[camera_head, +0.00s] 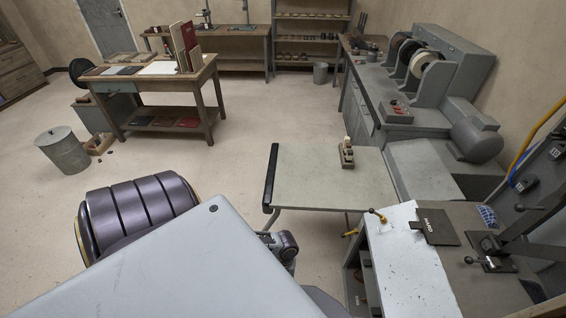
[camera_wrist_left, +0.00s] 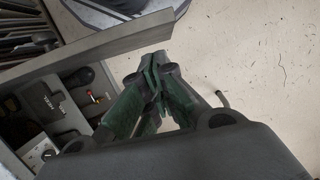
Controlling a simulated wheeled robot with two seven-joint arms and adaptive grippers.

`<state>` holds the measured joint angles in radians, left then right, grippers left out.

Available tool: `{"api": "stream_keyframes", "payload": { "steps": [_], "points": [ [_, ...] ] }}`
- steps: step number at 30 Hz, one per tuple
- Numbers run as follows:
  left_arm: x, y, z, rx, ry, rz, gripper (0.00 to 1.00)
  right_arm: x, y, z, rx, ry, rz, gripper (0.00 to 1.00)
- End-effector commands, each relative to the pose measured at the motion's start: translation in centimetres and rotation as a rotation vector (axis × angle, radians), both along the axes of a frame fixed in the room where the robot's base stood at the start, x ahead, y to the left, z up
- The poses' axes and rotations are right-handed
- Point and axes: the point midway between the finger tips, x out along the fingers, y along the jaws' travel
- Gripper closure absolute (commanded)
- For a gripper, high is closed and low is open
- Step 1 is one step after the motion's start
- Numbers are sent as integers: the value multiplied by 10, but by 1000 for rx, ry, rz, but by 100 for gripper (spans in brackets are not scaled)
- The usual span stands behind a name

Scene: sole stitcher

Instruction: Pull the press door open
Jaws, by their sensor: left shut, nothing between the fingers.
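A large flat pale grey panel (camera_head: 200,270) with a screw near its far corner fills the lower foreground of the head view. It looks like the press door, but I cannot be sure; no handle shows on it. In the left wrist view a long grey slab (camera_wrist_left: 95,48) runs beside the fingers, perhaps the same panel. My left gripper (camera_wrist_left: 155,68) has its green fingers shut together and empty, close to the slab's end; contact is unclear. In the head view the panel hides most of this gripper. My right gripper is not in view.
A white-topped cabinet (camera_head: 400,275) with open shelves, a dark plate (camera_head: 434,226) and a yellow-tipped lever (camera_head: 376,214) stand at right. A grey-topped table (camera_head: 325,175) stands beyond the panel. The floor (camera_head: 230,170) between that table and the wooden workbench (camera_head: 150,88) is clear.

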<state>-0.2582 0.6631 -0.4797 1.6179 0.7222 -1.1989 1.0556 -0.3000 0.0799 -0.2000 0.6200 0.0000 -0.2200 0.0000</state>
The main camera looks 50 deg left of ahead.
Motion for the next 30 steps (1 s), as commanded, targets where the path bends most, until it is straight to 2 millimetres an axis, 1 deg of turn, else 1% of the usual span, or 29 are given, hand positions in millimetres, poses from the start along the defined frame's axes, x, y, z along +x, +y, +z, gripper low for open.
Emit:
{"api": "stream_keyframes", "payload": {
  "steps": [3,9,30],
  "points": [
    [2,1,8,0,-2,-1,100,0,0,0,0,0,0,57],
    [3,2,14,-1,-1,-1,100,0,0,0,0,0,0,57],
    [3,2,14,-4,-3,-17,100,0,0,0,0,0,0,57]
  ]
}}
